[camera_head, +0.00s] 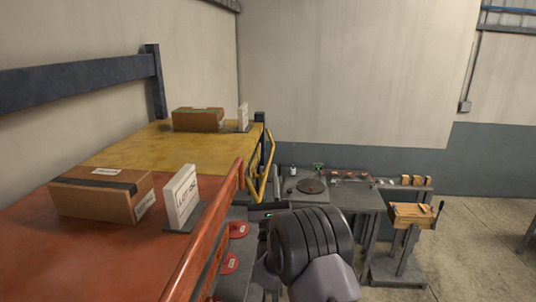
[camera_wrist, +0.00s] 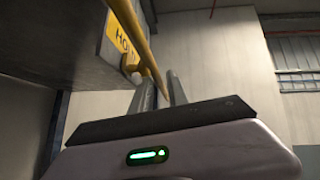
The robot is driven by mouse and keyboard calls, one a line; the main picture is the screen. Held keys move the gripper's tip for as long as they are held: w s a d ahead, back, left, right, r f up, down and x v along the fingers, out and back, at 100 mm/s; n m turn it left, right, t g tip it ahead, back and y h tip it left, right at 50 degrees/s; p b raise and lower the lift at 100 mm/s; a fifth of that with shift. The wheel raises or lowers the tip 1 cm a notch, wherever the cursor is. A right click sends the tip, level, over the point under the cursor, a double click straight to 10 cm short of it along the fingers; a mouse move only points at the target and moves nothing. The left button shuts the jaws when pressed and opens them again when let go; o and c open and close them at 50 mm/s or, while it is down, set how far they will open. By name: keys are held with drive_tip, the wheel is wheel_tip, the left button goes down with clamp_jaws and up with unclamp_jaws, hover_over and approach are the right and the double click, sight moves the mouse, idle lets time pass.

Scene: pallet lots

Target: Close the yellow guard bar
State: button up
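The yellow guard bar (camera_head: 264,170) shows in the head view at the right edge of the yellow platform (camera_head: 130,148), angled outward from a dark post. In the wrist view the bar (camera_wrist: 140,45) slants down from the upper left toward my fingers, beside a yellow plate (camera_wrist: 120,38) with partly hidden black lettering. My gripper (camera_wrist: 161,92) has its two grey fingers apart, with the bar's lower part showing at the gap between them. I cannot tell whether they touch it.
A red platform (camera_head: 100,260) with a red rail (camera_head: 205,245) is in front, holding a carton (camera_head: 100,193) and a white sign (camera_head: 181,196). Another carton (camera_head: 198,119) sits on the yellow platform. A grey workbench (camera_head: 355,197) stands behind my arm. Open floor lies at the right.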

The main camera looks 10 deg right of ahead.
drive_tip(key=shift+w+r, duration=0.4)
drive_tip(key=shift+r, duration=0.1)
drive_tip(key=shift+w+r+p, duration=0.2)
drive_tip(key=shift+w+p, duration=0.15)
drive_tip(key=shift+w, duration=0.25)
drive_tip(key=shift+s, duration=0.1)
clamp_jaws()
idle(0.6)
